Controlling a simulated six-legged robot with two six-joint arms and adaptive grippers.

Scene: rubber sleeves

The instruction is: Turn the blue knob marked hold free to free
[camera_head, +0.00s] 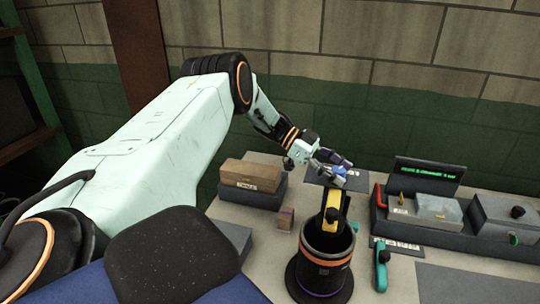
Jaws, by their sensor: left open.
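The blue knob (340,171) is small and sits at the back of the table, above a dark plate (318,177). My left gripper (334,164) reaches in from the left, with its fingers spread and open at the knob. One finger is on the near left side and the other is behind it. I cannot tell whether they touch the knob. The knob's marking and its pointer direction are too small to read. My right gripper is not in view.
A black cylinder (323,262) with an orange band and a yellow part (331,221) stands just in front of the knob. A cardboard box (251,175) is to the left. A dark console (420,228), a grey box (507,222) and a teal-handled item (381,268) are to the right.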

